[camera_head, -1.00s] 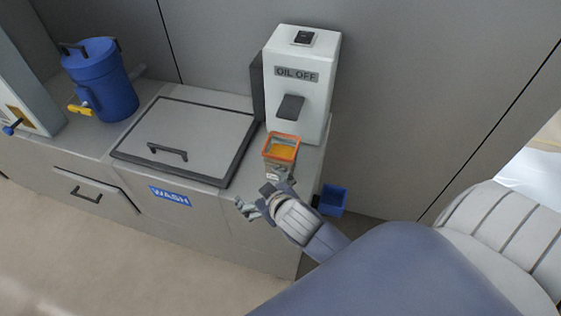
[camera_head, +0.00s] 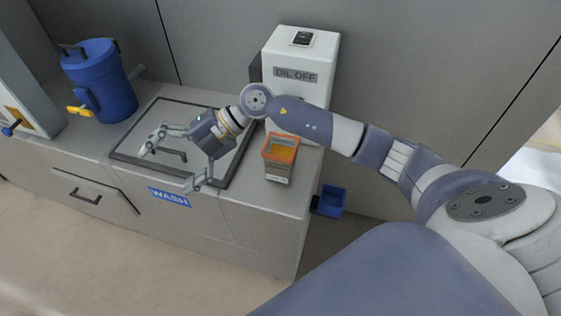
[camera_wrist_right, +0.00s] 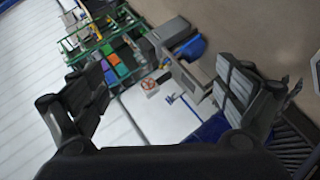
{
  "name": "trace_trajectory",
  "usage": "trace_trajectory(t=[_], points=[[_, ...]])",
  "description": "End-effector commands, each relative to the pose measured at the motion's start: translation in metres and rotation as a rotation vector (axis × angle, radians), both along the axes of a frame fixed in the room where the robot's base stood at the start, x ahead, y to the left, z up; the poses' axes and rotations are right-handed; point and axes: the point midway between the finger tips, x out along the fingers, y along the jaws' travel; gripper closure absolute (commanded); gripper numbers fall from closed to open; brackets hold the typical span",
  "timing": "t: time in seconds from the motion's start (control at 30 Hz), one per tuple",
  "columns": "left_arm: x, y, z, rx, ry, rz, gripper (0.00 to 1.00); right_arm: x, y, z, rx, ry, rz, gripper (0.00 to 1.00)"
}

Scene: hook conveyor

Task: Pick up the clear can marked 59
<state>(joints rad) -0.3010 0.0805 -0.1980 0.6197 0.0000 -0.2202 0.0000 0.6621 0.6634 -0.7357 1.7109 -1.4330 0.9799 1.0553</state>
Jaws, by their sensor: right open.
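A clear, square-sided can (camera_head: 279,168) with an orange rim and orange-yellow contents stands upright on the counter, in front of the white OIL OFF dispenser (camera_head: 300,95). A small label shows on its front, but I cannot read its number. My right gripper (camera_head: 167,170) is open and empty over the front of the hatch lid, left of the can and apart from it. In the right wrist view its spread fingers (camera_wrist_right: 150,85) face out over the room, with no can between them. My left gripper is not in view.
The framed hatch lid (camera_head: 135,133) with a handle lies behind my right gripper. A blue lidded drum (camera_head: 101,85) stands at the back left. A blue bin (camera_head: 332,201) sits beside the counter's right end. The WASH sign (camera_head: 170,197) marks the counter front.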

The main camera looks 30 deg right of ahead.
Motion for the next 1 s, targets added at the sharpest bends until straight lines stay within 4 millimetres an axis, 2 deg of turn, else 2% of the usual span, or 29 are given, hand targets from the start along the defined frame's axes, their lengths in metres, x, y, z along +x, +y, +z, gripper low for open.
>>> trace_trajectory(t=[0.1,0.17,0.2,0.3,0.4,0.43,0.5,0.6,0.83,1.0], points=[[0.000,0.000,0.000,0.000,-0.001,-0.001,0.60,0.012,-0.065,-0.029,-0.315,0.065,0.005,0.07],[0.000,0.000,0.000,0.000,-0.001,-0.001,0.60,0.016,-0.105,-0.039,-0.472,0.111,-0.020,0.07],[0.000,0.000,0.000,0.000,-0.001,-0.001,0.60,0.019,-0.132,-0.042,-0.571,0.144,-0.045,0.07],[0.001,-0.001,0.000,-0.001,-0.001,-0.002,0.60,0.023,-0.197,-0.041,-0.783,0.224,-0.126,0.07],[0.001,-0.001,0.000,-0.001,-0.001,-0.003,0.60,0.022,-0.246,-0.033,-0.931,0.293,-0.205,0.07],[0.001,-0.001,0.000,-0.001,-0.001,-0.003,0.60,0.021,-0.256,-0.031,-0.963,0.309,-0.224,0.07],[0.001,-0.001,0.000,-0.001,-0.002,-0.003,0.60,0.019,-0.275,-0.026,-1.017,0.338,-0.260,0.07],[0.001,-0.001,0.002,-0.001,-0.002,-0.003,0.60,0.017,-0.287,-0.027,-1.053,0.360,-0.281,0.07],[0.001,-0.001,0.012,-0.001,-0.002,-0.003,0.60,0.015,-0.287,-0.062,-1.055,0.364,-0.281,0.07],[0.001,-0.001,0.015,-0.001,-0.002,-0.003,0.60,0.016,-0.286,-0.077,-1.053,0.360,-0.281,0.07]])
